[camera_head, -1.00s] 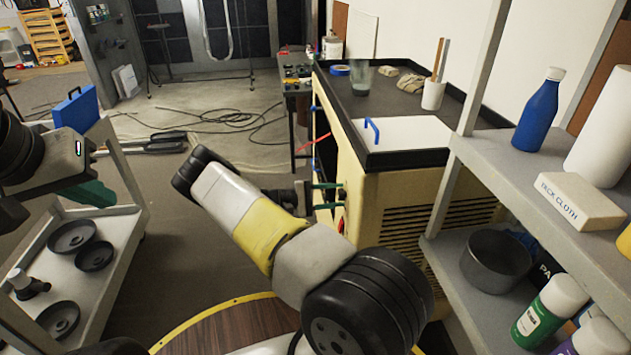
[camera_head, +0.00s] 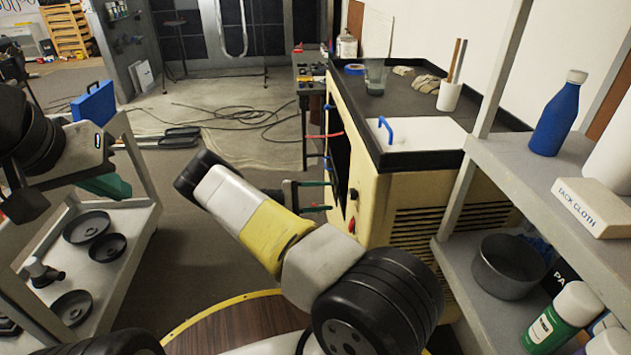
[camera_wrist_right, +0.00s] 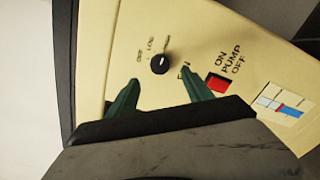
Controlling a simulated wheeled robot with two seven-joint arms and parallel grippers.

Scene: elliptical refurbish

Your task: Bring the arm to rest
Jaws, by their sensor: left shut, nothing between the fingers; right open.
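My right arm reaches from the lower middle toward the cream machine (camera_head: 388,205). Its right gripper (camera_head: 326,196) has green fingers, open and empty, beside the machine's control side. In the right wrist view the open fingers (camera_wrist_right: 160,79) point at the panel with a black knob (camera_wrist_right: 159,64) and a red pump switch (camera_wrist_right: 217,84). Nothing is between the fingers. They look apart from the knob, though the exact distance is unclear. My left gripper (camera_head: 108,186), green and shut, is at the left over the grey cart (camera_head: 130,222), with nothing visible in it.
The cart holds several dark round dishes (camera_head: 88,227). A grey shelf (camera_head: 500,170) at the right carries a blue bottle (camera_head: 556,115), a tack cloth box (camera_head: 592,207) and a dark pot (camera_head: 507,266). Cables (camera_head: 240,118) lie on the floor behind. Floor between cart and machine is open.

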